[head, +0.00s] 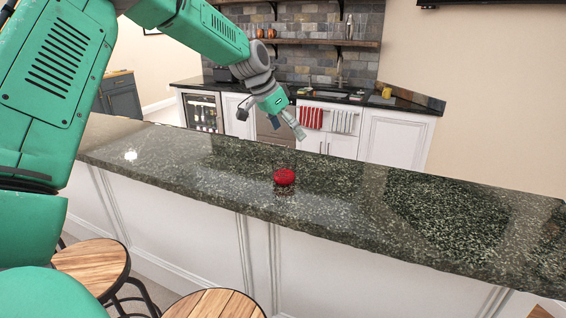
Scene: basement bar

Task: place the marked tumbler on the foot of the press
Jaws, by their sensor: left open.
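A small round red thing (284,177) sits on the dark speckled stone counter (180,165), near the middle of the view. A faint clear outline shows above it, perhaps glass; I cannot tell whether this is the marked tumbler. No mark can be made out. I cannot pick out a press or its foot. My left gripper (271,121) is open and empty, its fingers spread. In the picture it is above the red thing, apart from it. My right gripper is not in view.
The counter top is otherwise clear on both sides. Wooden stools (92,264) stand at the near side. Behind are white cabinets (396,137), a drinks fridge (201,112), a sink with a tap (340,72), striped towels (312,118) and wall shelves (322,43).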

